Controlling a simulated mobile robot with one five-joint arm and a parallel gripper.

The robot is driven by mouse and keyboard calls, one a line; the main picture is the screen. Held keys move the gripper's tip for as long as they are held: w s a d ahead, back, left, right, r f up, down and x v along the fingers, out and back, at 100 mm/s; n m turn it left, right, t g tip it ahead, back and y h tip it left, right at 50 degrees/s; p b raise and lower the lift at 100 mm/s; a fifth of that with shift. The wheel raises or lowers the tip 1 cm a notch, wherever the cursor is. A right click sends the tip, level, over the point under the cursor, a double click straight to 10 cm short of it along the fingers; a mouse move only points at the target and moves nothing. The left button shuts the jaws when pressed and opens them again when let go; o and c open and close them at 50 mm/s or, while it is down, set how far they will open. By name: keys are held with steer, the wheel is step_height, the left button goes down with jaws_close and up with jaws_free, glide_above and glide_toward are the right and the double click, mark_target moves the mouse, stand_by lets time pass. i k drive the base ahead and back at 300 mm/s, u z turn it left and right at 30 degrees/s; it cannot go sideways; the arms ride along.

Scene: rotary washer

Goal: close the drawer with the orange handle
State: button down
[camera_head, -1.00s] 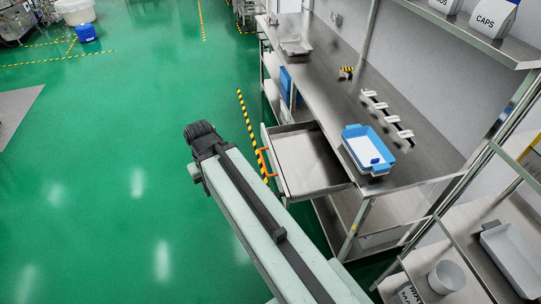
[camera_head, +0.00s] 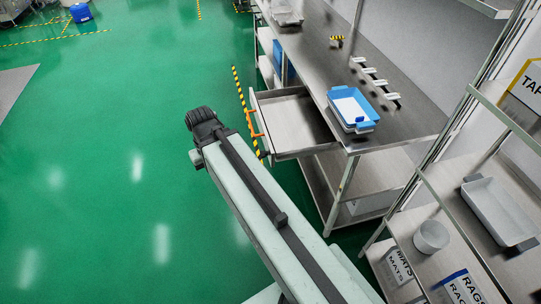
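The drawer (camera_head: 297,121) is a steel tray pulled out to the left from under the steel workbench (camera_head: 367,135). It stands open and looks empty. Its orange handle (camera_head: 252,122) is on the outer front face, facing left. My arm reaches up from the bottom of the picture, and its dark end with my gripper (camera_head: 202,118) is left of the handle, with a gap in the picture between them. The fingers cannot be made out, so I cannot tell whether my gripper is open or shut. Nothing is seen held in it.
A blue tray with a white one (camera_head: 352,108) stands on the bench near the drawer. White clips (camera_head: 375,82) line the bench top. A shelf rack (camera_head: 440,190) with a grey bin (camera_head: 498,210) and a white tub (camera_head: 431,237) stands at right.

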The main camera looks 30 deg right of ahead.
mark_target(291, 124)
steer(key=k, duration=0.6)
steer(key=u, duration=1.1)
steer(key=i, duration=1.4)
steer(key=z, duration=0.5)
